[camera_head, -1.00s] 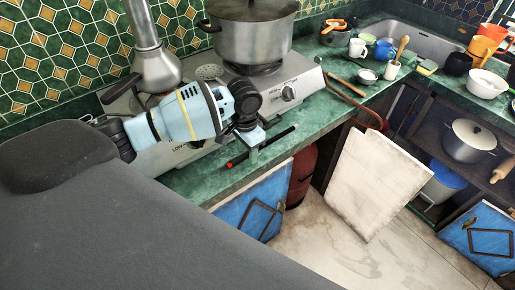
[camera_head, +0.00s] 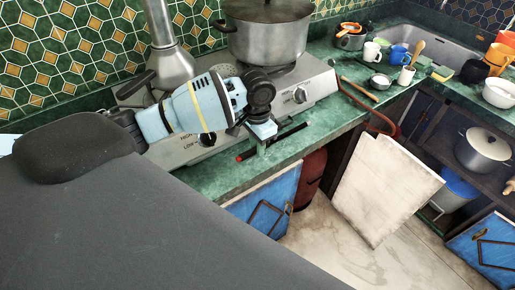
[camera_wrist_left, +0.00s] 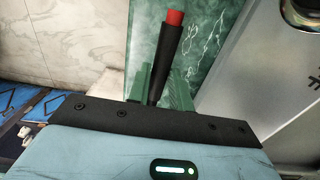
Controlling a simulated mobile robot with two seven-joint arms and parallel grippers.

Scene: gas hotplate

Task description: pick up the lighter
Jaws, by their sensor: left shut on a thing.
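The lighter is a thin black rod (camera_head: 292,133) with a red end, seen by the front edge of the green counter (camera_head: 219,181) in the head view. In the left wrist view the lighter (camera_wrist_left: 165,58) stands out between the fingers, its red end toward the top. My left gripper (camera_head: 259,147) points down at the lighter and is shut on its middle part; its green-tinted fingers (camera_wrist_left: 164,88) show on both sides of it. I cannot tell whether the lighter is clear of the counter. My right gripper is not in view.
The hotplate (camera_head: 318,90) with a large pot (camera_head: 268,42) stands close behind the gripper. A wooden spoon (camera_head: 359,90) and cups (camera_head: 399,54) lie to the right.

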